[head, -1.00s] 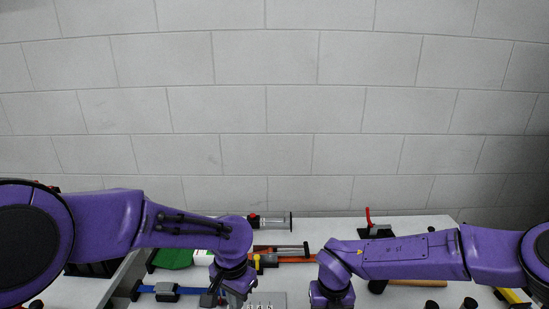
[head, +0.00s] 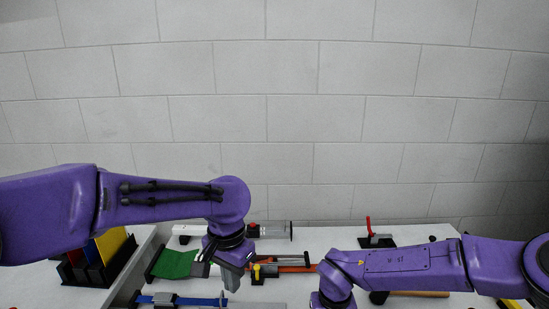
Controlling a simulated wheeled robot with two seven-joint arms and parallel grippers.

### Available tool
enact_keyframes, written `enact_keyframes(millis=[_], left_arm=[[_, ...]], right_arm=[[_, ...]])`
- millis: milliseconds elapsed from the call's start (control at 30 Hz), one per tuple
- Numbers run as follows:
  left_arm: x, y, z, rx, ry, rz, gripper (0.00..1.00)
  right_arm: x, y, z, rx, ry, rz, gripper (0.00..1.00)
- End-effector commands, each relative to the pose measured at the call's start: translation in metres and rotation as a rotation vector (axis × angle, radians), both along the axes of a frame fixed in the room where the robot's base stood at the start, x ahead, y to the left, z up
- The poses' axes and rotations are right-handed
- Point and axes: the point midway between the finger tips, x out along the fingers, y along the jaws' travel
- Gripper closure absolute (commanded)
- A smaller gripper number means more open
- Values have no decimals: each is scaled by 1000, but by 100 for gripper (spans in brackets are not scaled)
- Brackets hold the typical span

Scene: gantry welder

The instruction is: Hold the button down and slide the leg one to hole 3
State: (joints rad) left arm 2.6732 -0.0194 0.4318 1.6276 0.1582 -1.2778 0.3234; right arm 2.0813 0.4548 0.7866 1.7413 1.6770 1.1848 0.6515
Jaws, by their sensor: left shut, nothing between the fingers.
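My left gripper (head: 231,281) points down over the bench, left of centre in the head view. It is shut with nothing in it. Just right of it lies an orange bar (head: 296,268) with a yellow piece (head: 257,272) at its left end. Below and left is a blue bar (head: 200,301) carrying a grey block (head: 163,299). I cannot tell which part is the leg, and no button or numbered hole can be made out. My right wrist shows at the bottom, but its fingers are out of frame.
A clear cylinder (head: 274,231) with a red part lies at the back. A green sheet (head: 174,263) lies left of my gripper. A red-handled clamp (head: 370,232) stands at back right.

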Motion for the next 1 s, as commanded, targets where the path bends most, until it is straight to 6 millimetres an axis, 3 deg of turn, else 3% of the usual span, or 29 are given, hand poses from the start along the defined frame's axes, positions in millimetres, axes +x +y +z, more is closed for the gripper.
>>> enact_keyframes(millis=[567,600,733,1000], left_arm=[[0,0,4,0,0,0,100],[0,0,3,0,0,0,100],[0,0,3,0,0,0,100],[0,0,3,0,0,0,100]], right_arm=[[3,-9,3,1,-8,-2,100],[2,-9,2,1,-7,-2,80],[2,-9,2,0,-5,-1,40],[1,-9,1,0,-2,-1,40]])
